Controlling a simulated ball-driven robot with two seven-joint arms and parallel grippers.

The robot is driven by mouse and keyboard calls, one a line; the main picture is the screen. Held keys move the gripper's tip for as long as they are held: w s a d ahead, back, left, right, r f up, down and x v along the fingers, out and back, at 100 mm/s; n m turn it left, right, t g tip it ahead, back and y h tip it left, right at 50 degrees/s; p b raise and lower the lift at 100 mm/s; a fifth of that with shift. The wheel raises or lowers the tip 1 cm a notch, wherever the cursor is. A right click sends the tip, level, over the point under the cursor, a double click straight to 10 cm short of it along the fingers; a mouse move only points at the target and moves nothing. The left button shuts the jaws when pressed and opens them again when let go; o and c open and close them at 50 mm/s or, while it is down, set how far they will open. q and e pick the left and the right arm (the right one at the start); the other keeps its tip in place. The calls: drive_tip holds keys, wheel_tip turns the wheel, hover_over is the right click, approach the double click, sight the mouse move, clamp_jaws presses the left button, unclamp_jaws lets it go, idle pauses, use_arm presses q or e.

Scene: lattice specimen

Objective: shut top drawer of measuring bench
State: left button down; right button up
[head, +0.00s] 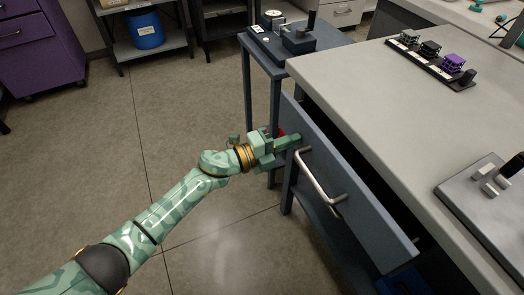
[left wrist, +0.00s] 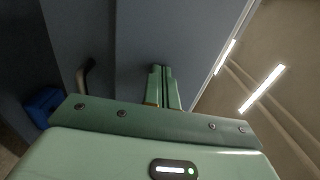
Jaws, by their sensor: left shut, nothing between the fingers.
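The top drawer (head: 342,181) of the measuring bench (head: 400,85) stands open, with a dark gap between its blue-grey front and the pale worktop. Its silver bar handle (head: 318,178) runs along the front. My left gripper (head: 298,138) is shut and empty, its fingertips at the drawer front beside the handle's far end. In the left wrist view the shut fingers (left wrist: 160,70) point at the blue-grey front (left wrist: 180,35), and the handle (left wrist: 84,75) shows to the left. I cannot tell whether the fingertips touch the front. My right gripper is out of view.
A small side table (head: 308,48) with instruments stands beyond the bench. A rack of lattice pieces (head: 430,58) and a metal device (head: 488,190) rest on the worktop. A purple cabinet (head: 38,45) and a shelf with a blue tub (head: 146,30) stand behind. The floor at left is clear.

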use_arm(q)
drive_tip(key=b+x, duration=0.2)
drive_tip(key=x, duration=0.4)
drive_tip(key=shift+d+f, duration=0.15)
drive_tip(key=shift+w+d+r, duration=0.1)
drive_tip(key=shift+r, duration=0.2)
drive_tip(key=shift+r, duration=0.1)
